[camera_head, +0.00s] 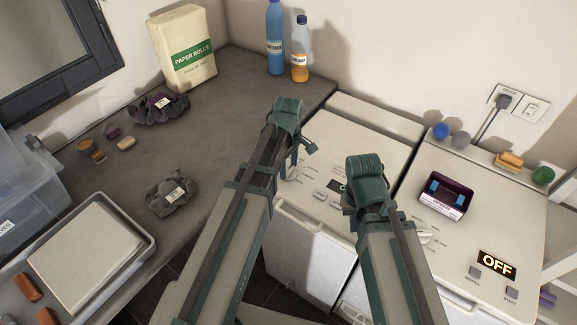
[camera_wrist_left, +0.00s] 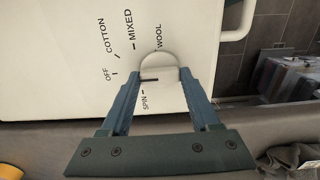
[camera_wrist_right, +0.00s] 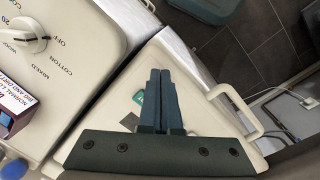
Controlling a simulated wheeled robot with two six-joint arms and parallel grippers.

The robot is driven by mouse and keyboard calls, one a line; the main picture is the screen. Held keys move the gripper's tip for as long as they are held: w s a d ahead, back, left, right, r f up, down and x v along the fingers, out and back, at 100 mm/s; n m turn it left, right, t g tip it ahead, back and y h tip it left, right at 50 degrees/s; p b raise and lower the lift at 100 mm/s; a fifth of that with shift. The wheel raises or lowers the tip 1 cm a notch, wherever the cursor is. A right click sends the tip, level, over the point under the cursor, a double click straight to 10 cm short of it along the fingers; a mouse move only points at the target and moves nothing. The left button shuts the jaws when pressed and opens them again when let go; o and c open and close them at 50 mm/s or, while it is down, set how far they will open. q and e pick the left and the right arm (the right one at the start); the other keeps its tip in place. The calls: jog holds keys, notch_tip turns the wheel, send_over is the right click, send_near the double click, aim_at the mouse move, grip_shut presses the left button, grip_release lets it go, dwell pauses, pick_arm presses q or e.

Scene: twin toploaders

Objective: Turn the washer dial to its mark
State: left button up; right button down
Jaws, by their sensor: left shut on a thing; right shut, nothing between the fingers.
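A round pale dial (camera_wrist_left: 160,66) with a dark pointer line sits on a white panel lettered OFF, COTTON, MIXED, WOOL and SPIN. My left gripper (camera_wrist_left: 160,76) is shut on this dial. Its pointer line points left in the left wrist view, between the OFF and SPIN lettering. The head view shows this on the left toploader (camera_head: 335,130), with my left gripper (camera_head: 291,165) partly hiding the dial. My right gripper (camera_wrist_right: 163,100) is shut and empty above the left machine. The right toploader (camera_head: 500,220) has a similar dial (camera_wrist_right: 28,36). I cannot tell which mark is meant.
The right machine carries a dark box (camera_head: 446,194), an OFF display (camera_head: 497,264) and small items along its back.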

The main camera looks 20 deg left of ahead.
pick_arm(q)
jog(key=shift+m, duration=0.4)
jog(key=m, duration=0.3)
jog(key=shift+m, duration=2.5)
jog(key=o, duration=1.4)
jog(key=shift+c, duration=0.2)
